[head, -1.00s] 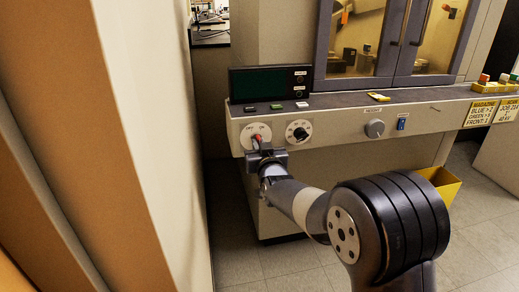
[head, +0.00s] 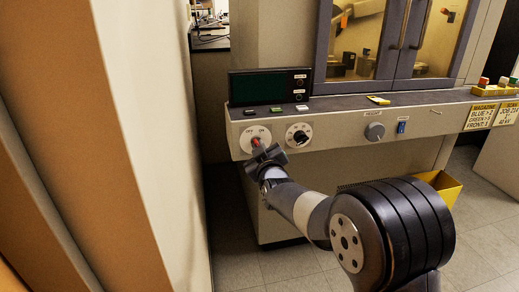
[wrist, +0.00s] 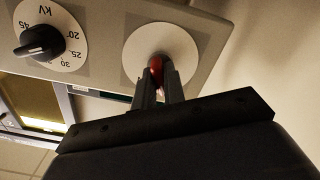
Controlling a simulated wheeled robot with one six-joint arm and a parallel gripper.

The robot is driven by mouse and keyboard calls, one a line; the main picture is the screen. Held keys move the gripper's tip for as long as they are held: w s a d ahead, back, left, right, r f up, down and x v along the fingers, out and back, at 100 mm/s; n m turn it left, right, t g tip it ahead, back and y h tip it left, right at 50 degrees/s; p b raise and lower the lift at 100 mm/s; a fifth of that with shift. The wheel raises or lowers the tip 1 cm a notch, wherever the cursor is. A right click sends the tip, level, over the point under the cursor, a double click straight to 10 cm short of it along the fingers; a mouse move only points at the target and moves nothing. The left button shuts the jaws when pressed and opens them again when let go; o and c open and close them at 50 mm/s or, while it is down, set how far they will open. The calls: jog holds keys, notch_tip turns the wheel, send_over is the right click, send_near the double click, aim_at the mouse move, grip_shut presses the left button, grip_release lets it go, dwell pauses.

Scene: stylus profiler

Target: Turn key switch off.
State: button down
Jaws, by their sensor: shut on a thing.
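The key switch is a round white dial plate (head: 247,137) with a red key (head: 256,142), at the left end of the machine's front panel. My gripper (head: 261,150) is at the dial, its fingers shut on the red key. In the wrist view the fingers reach up to the red key (wrist: 156,69) in front of the white plate (wrist: 185,50), and they hide much of it. The dial's lettering is too small to read surely, and the key's exact pointing is partly hidden.
A kV knob (head: 299,135) sits just right of the key switch and also shows in the wrist view (wrist: 40,42). A grey knob (head: 375,131) and blue switch (head: 402,127) lie further right. A display box (head: 268,87) stands above. A wall (head: 150,140) is close on the left.

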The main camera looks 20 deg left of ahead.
dwell(0.3)
jog(key=c, duration=1.5)
grip_release()
jog(key=p+v, duration=0.1)
jog(key=v, duration=1)
jog(key=shift+a, duration=0.15)
